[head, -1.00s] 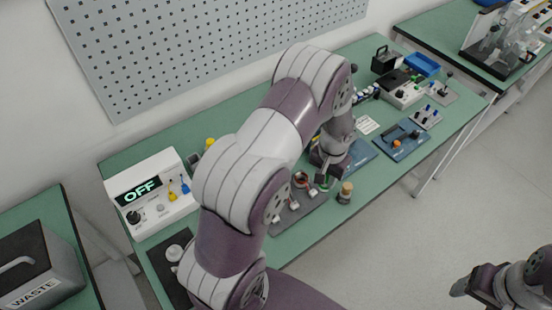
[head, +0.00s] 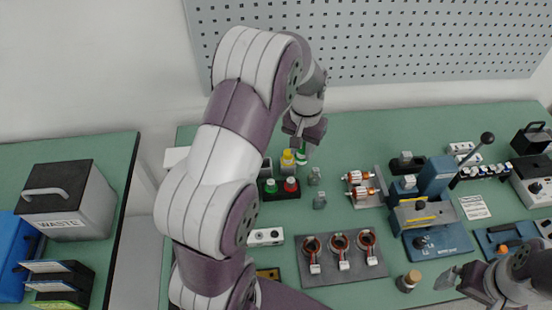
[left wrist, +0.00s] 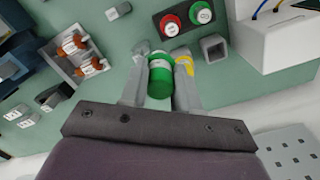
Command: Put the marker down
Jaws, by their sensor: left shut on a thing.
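My left gripper (head: 303,140) is shut on the green marker (head: 301,157), above the back of the bench. In the left wrist view the marker (left wrist: 160,75) is a short green cylinder between the two fingers (left wrist: 160,85). A yellow-topped item (head: 287,160) stands right beside it, partly hidden by a finger in the left wrist view (left wrist: 185,66). In front is a black base (head: 283,196) with a green and a red button. A grey square holder (left wrist: 213,48) looks empty. My right gripper (head: 447,278) is at the lower right, away from these; its jaw opening is unclear.
Small grey blocks (head: 319,200) stand right of the black base. A tray with copper coils (head: 367,200), a blue press (head: 436,215) and a plate with three coils (head: 343,270) stand farther right and forward. A waste bin (head: 68,200) is at left. Pegboard rises behind.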

